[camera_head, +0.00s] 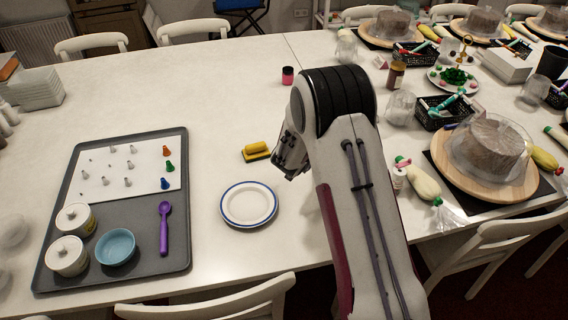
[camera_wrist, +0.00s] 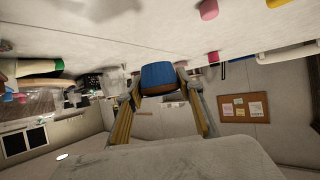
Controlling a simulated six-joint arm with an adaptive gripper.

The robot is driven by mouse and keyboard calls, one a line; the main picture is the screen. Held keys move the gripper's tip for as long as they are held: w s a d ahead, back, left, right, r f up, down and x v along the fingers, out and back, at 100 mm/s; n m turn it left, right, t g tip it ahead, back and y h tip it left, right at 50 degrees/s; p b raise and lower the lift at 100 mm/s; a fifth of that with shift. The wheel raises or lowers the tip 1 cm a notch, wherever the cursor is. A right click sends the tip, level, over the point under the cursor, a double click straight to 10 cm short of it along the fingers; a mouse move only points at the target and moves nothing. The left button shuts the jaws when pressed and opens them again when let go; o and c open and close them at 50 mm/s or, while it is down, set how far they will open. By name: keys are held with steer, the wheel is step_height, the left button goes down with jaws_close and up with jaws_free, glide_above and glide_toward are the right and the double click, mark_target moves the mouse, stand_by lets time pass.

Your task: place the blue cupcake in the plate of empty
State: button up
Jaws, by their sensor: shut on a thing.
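The white plate with a blue rim (camera_head: 248,204) lies empty on the table, left of my arm in the head view. My gripper (camera_head: 288,165) is above the table, to the upper right of the plate in that view, and partly hidden by my arm. The wrist view shows the gripper's fingers (camera_wrist: 160,82) shut on the blue cupcake (camera_wrist: 158,75), one finger on each side of it. I cannot make out the cupcake in the head view.
A grey tray (camera_head: 140,205) at the left holds piping tips, pots, a blue bowl (camera_head: 116,247) and a purple scoop (camera_head: 164,228). A yellow item (camera_head: 256,150) lies beyond the plate. A pink-red jar (camera_head: 288,76) stands farther back. A covered cake (camera_head: 490,150) is at the right.

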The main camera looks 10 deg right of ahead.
steer(key=s+a+r+n+t+y, duration=0.2)
steer(key=s+a+n+y, duration=0.15)
steer(key=a, duration=0.85)
steer(key=n+y, duration=0.5)
steer(key=y, duration=0.1)
glide_above(249, 205)
steer(key=shift+f+h, duration=0.25)
steer(key=shift+f, duration=0.25)
steer(key=shift+f, duration=2.9)
steer(key=shift+f, duration=0.15)
steer(key=shift+f, duration=1.95)
steer(key=shift+f, duration=0.15)
steer(key=o, duration=1.1)
